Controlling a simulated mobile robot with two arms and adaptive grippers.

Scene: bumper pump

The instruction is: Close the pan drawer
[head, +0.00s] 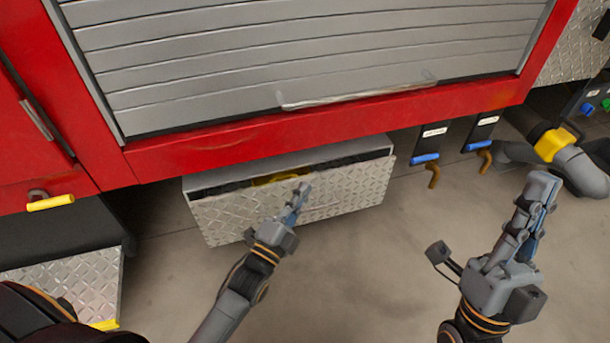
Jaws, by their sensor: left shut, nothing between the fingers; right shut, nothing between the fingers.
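The pan drawer (228,214) has a diamond-plate metal front and hangs under the red truck body. It stands slightly open, with a dark gap along its top edge and something yellow (275,178) showing inside. My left gripper (302,190) is shut and empty, with its fingertips at the upper middle of the drawer front; I cannot tell whether they touch it. My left gripper hides part of the front. My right gripper (543,185) is shut and empty, held over the floor to the right of the drawer and apart from it.
A grey roller shutter (300,50) in a red frame is above the drawer. Blue-handled valves (425,158) and a grey hose with a yellow coupling (552,143) are to the right. A diamond-plate step (75,285) is at lower left. The floor (370,270) between my arms is clear.

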